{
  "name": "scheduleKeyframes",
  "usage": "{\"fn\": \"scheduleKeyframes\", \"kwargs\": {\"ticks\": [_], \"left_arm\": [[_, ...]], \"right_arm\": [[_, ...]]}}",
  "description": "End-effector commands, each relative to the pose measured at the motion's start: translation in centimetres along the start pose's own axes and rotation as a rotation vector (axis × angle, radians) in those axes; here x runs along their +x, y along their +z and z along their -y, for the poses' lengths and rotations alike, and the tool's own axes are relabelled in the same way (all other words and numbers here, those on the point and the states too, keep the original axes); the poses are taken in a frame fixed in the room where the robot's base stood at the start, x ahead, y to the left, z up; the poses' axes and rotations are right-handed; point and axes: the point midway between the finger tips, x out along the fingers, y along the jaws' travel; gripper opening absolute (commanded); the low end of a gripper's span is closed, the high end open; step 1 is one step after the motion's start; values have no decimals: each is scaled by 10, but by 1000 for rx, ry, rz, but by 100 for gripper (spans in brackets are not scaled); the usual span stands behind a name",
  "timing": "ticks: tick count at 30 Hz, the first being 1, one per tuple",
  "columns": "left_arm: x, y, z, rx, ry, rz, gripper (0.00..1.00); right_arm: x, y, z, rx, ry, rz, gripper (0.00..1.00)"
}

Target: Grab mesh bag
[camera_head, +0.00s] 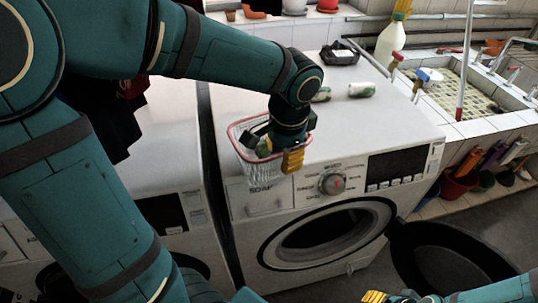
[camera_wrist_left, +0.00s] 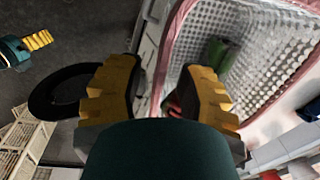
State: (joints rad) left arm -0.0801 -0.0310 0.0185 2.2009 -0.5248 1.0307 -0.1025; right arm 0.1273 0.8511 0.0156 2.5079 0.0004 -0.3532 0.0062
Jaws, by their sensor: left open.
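The mesh bag (camera_head: 249,172) is a whitish, basket-like net with a pink-red rim. It stands at the front edge of the white washing machine's top, partly hidden by my left gripper (camera_head: 277,155). In the left wrist view the mesh bag (camera_wrist_left: 258,38) fills the upper right, with a green item inside. My left gripper (camera_wrist_left: 158,88) is open there, one finger overlapping the bag's opening and the other over the outside of the rim. Contact with the rim cannot be told.
The washing machine (camera_head: 350,115) carries a black tray (camera_head: 340,54) and small bottles (camera_head: 361,90) behind the bag. A tiled sink (camera_head: 460,95) is at right. A black basin (camera_head: 450,262) stands on the floor beside the round door.

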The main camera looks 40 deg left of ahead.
Motion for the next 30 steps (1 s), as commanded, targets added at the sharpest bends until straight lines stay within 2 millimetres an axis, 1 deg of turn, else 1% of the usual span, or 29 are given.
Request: {"fn": "scheduleKeyframes", "kwargs": {"ticks": [1,5,13,14,15,17,18,30], "left_arm": [[10,0,0,0,1,4,37],[22,0,0,0,1,2,37],[25,0,0,0,0,0,37],[25,0,0,0,0,0,40],[25,0,0,0,0,0,26],[25,0,0,0,0,0,5],[25,0,0,0,0,0,0],[24,0,0,0,0,0,0]], "right_arm": [[4,1,-1,-1,0,2,47],[6,2,-2,-1,-1,5,47],[6,3,-2,-2,-1,7,47],[6,3,-2,-2,-1,7,47],[6,3,-2,-2,-1,7,47],[6,3,-2,-2,-1,7,47],[6,3,-2,-2,-1,7,47],[6,3,-2,-2,-1,6,47]]}}
